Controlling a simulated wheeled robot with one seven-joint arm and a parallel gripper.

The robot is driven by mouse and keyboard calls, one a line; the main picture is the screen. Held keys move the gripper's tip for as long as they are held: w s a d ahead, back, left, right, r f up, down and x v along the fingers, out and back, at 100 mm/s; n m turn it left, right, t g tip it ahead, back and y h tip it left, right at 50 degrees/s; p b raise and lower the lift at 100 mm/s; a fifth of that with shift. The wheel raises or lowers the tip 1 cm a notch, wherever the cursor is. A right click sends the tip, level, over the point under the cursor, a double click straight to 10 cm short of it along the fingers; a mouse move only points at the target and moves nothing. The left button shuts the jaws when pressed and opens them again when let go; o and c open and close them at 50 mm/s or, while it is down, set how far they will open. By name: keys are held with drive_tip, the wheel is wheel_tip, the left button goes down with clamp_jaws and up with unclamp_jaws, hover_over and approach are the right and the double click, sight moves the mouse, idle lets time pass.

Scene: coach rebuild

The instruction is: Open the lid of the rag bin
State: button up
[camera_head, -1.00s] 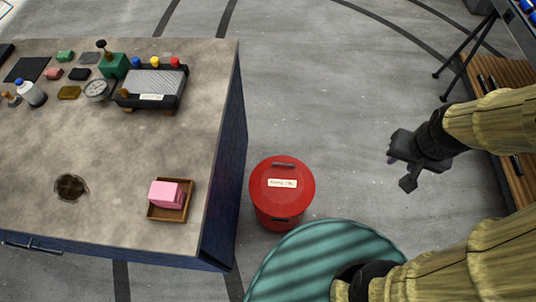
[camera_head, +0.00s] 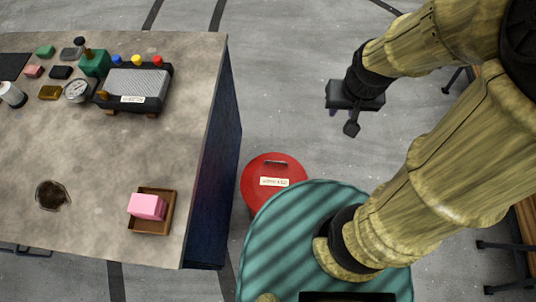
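The red rag bin (camera_head: 257,195) stands on the floor beside the workbench. Its round red lid (camera_head: 258,172) is shut, with a dark handle (camera_head: 276,162) near the far edge and a pale label (camera_head: 274,182). My teal base covers the near right part of the bin in the picture. My gripper (camera_head: 352,118) hangs in the air beyond and to the right of the bin, apart from it. The gripper is small and dark here, and its finger opening cannot be made out. Nothing shows held in it.
The workbench (camera_head: 100,180) stands close to the left of the bin. On it are a wooden tray (camera_head: 135,222) with a pink block (camera_head: 147,206) and a device with coloured knobs (camera_head: 136,88). The floor (camera_head: 280,70) beyond the bin is clear.

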drive_tip(key=n+g+b, duration=0.5)
drive_tip(key=n+b, duration=1.3)
drive_tip(key=b, duration=1.9)
hover_over(274, 158)
drive_tip(key=w+f+x, duration=0.1)
drive_tip(key=w+x, duration=0.2)
drive_tip(key=x, duration=1.1)
drive_tip(key=w+x, duration=0.3)
drive_tip(key=x, duration=1)
drive_tip(key=w+f+x, duration=0.1)
drive_tip(key=w+x, duration=0.2)
drive_tip(key=x, duration=1.1)
drive_tip(key=shift+r, duration=0.1)
drive_tip(key=b+x, duration=0.6)
drive_tip(key=x, duration=1.1)
drive_tip(key=shift+w+f+b, duration=0.15)
drive_tip(key=shift+f+b, duration=0.1)
drive_tip(key=shift+b, duration=0.15)
clamp_jaws()
